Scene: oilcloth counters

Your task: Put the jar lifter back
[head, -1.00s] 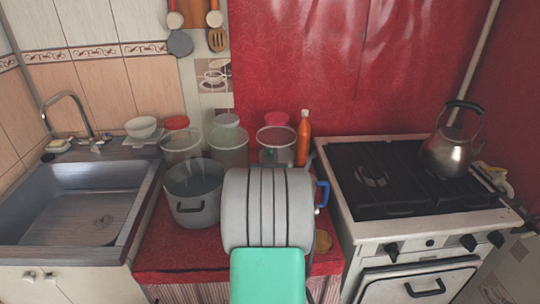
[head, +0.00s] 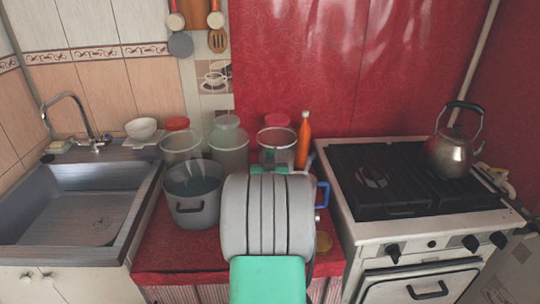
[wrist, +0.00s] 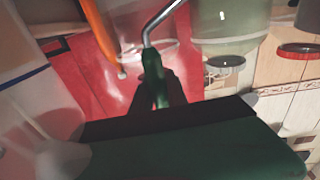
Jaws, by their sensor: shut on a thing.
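The jar lifter (wrist: 152,62) shows in the wrist view as a green handle with a bent bare metal rod. My gripper (wrist: 157,92) is shut on the green handle, and the rod extends upward in the picture. In the head view my arm hides most of the gripper and the lifter. Small green parts show just beyond the arm, in front of the back right jar (head: 277,140); I cannot tell which part they belong to.
A grey pot (head: 190,208) stands left of my arm. Glass jars (head: 228,150) stand behind, with an orange bottle (head: 303,142) at their right. The stove (head: 400,215) bears a kettle (head: 452,152).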

